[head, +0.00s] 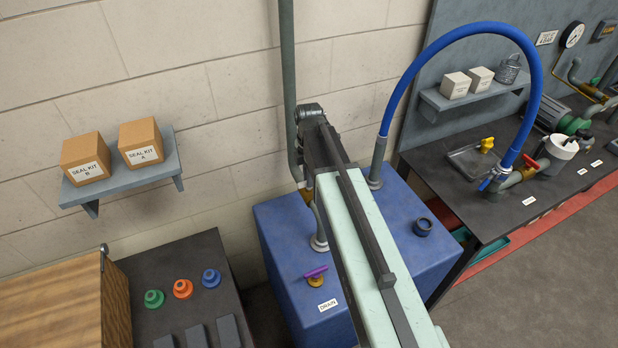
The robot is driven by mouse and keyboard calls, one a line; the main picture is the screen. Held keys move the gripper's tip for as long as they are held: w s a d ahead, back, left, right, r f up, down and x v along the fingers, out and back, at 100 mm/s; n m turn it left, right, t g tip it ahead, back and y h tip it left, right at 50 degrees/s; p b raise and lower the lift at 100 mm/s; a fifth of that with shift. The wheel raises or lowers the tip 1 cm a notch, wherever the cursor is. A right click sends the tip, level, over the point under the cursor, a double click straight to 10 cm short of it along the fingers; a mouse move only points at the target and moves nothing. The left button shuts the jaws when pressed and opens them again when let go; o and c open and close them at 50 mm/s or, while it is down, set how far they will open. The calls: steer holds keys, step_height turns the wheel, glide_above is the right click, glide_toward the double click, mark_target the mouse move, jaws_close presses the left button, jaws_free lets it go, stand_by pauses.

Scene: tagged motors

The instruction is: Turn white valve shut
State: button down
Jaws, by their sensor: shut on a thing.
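I cannot make out a white valve handle in the head view. A brass fitting (307,194) on the vertical grey pipe (287,60) shows beside my arm, with a small reddish part at its left. The arm covers whatever is to its right. My arm reaches from the bottom right up over the blue tank (285,235). My gripper and its fingertips are hidden behind the arm. A purple-handled valve (315,272) stands on the tank by a DRAIN label (327,305).
A shelf (125,184) with two SEAL KIT boxes hangs left.

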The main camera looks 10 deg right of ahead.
steer(key=c, duration=1.5)
jaws_free()
steer(key=shift+o, duration=0.2)
steer(key=shift+r, duration=0.1)
step_height(320, 180, up, 8)
steer(key=p, duration=0.8)
steer(key=shift+f, duration=0.2)
